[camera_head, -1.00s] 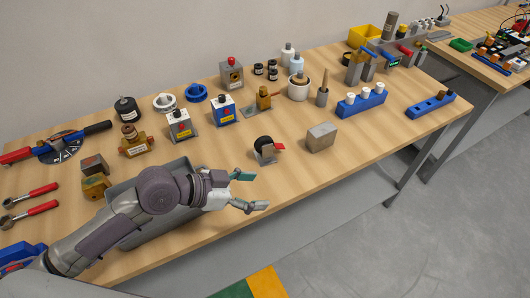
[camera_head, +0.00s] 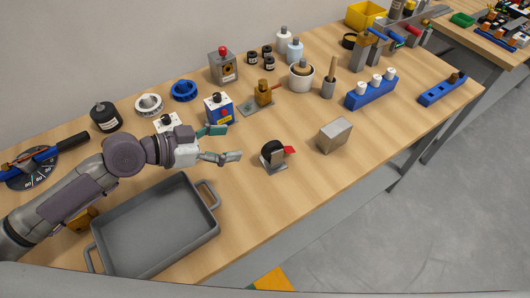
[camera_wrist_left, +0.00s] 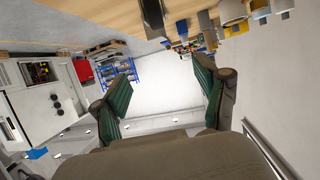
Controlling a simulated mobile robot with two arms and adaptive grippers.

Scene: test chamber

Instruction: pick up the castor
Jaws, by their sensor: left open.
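The castor (camera_head: 272,154), a black wheel on a grey metal bracket with a red lever, stands on the wooden table. My left gripper (camera_head: 226,144) is in the head view, to the left of the castor and apart from it. Its two green-padded fingers are spread wide with nothing between them. In the left wrist view the open gripper (camera_wrist_left: 165,68) faces a pale wall, and I cannot make out the castor there. My right gripper is in neither view.
A grey tray (camera_head: 150,234) lies at the table's front left, below my left arm. A grey metal block (camera_head: 335,135) stands right of the castor. A blue-based box (camera_head: 219,109) stands behind my gripper. The table in front of the castor is clear.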

